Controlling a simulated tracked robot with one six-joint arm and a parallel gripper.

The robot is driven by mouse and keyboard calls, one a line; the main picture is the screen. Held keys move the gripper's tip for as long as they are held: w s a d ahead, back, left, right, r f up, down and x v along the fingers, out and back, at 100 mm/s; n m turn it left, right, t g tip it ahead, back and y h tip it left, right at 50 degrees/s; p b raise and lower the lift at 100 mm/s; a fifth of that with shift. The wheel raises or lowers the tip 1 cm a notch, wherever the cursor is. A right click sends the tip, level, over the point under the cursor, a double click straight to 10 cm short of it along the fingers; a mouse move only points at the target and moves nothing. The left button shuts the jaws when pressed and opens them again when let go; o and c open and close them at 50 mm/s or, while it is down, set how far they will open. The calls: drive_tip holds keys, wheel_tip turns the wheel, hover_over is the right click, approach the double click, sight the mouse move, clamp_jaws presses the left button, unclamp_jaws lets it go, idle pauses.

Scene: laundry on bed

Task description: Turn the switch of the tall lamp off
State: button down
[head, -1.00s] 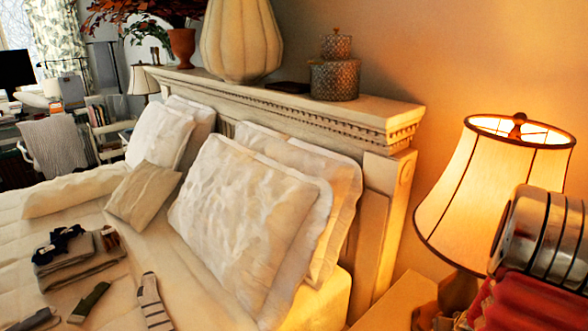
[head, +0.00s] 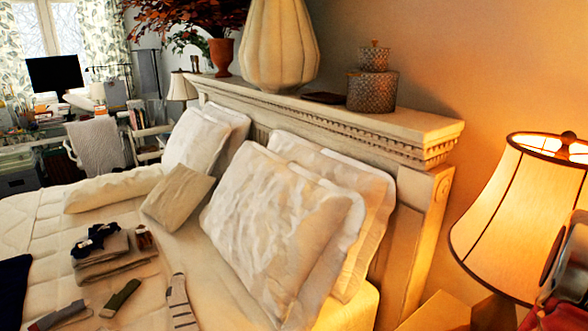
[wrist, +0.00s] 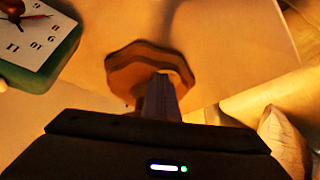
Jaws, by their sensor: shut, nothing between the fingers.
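A lit lamp with a cream, dark-ribbed shade (head: 515,215) stands at the right edge of the head view, beside the headboard. Its switch cannot be made out. In the wrist view, my gripper (wrist: 161,92) is shut and empty. Its fingers point at a brown, many-sided wooden piece (wrist: 140,62), which looks like a lamp's foot, on a pale top. Whether the fingers touch it cannot be told. In the head view, my gripper is not seen; part of my arm seems to show at the right edge, in front of the shade.
A green clock (wrist: 38,38) lies close by at the left of the wrist view. In the head view, the headboard (head: 420,128) carries a ribbed vase (head: 278,45) and patterned boxes (head: 372,90). Pillows (head: 280,225) and folded clothes (head: 115,258) lie on the bed.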

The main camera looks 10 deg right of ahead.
drive_tip(key=shift+r, duration=0.15)
wheel_tip(320, 180, up, 6)
drive_tip(key=shift+f, duration=0.1)
idle(1.1)
drive_tip(key=shift+w+a+r, duration=0.25)
drive_tip(key=shift+w+a, duration=0.2)
drive_tip(key=shift+w+a+r, duration=0.2)
drive_tip(key=shift+w+a, duration=0.25)
drive_tip(key=shift+f, duration=0.2)
drive_tip(key=shift+f, duration=3.25)
